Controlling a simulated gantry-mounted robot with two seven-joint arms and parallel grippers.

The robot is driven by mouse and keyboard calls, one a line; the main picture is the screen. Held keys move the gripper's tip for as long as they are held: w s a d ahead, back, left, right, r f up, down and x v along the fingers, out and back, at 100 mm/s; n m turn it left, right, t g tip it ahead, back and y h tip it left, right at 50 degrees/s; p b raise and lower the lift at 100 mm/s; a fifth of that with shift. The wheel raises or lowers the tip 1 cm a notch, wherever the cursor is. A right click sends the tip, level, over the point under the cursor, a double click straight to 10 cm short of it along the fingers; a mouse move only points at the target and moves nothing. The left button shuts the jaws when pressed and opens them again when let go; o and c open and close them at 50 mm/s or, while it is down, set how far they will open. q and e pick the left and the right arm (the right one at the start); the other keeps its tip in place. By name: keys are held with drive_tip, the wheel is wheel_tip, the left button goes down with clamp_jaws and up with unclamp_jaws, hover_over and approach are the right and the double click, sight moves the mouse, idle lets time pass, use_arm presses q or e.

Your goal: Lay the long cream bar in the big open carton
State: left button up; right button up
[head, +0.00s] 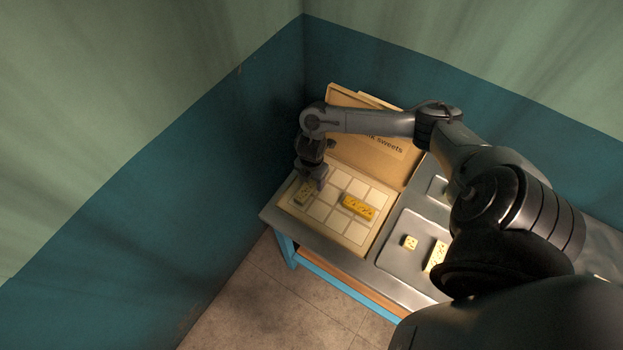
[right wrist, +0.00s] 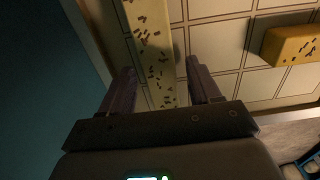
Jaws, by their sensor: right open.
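The big open carton (head: 327,230) stands on the table with its lid raised at the back and a grid of square cells inside. The long cream bar (head: 302,194), dotted with dark flecks, lies along the carton's left side. It also shows in the right wrist view (right wrist: 152,45). My right gripper (head: 314,182) is over the bar. In the right wrist view its open fingers (right wrist: 160,68) are on either side of the bar, with gaps visible. The bar's near end is hidden by the gripper body. My left gripper is not in view.
A yellow flecked bar (head: 358,207) lies in the carton to the right. A grey tray (head: 395,258) beside the carton holds a small yellow cube (head: 410,242) and another yellow bar (head: 436,256). My right arm covers the table's right part. Several cells are empty.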

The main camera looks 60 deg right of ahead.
sight(311, 181)
wheel_tip(311, 181, up, 11)
drive_tip(key=p, duration=0.3)
drive_tip(key=w+a+m+t+y, duration=0.25)
drive_tip(key=a+t, duration=0.35)
drive_tip(key=a, duration=2.2)
drive_tip(key=s+d+r+m+g+h, duration=0.1)
drive_tip(key=s+d+r+m, duration=0.1)
drive_tip(key=s+m, duration=0.4)
drive_tip(key=s+d+r+m+g+h, duration=0.1)
drive_tip(key=s+d+r+m, duration=0.1)
drive_tip(key=s+m, duration=0.4)
drive_tip(key=shift+s+d+r, duration=0.15)
drive_tip(key=shift+s+d, duration=0.35)
drive_tip(key=shift+d, duration=0.2)
drive_tip(key=shift+m, duration=0.25)
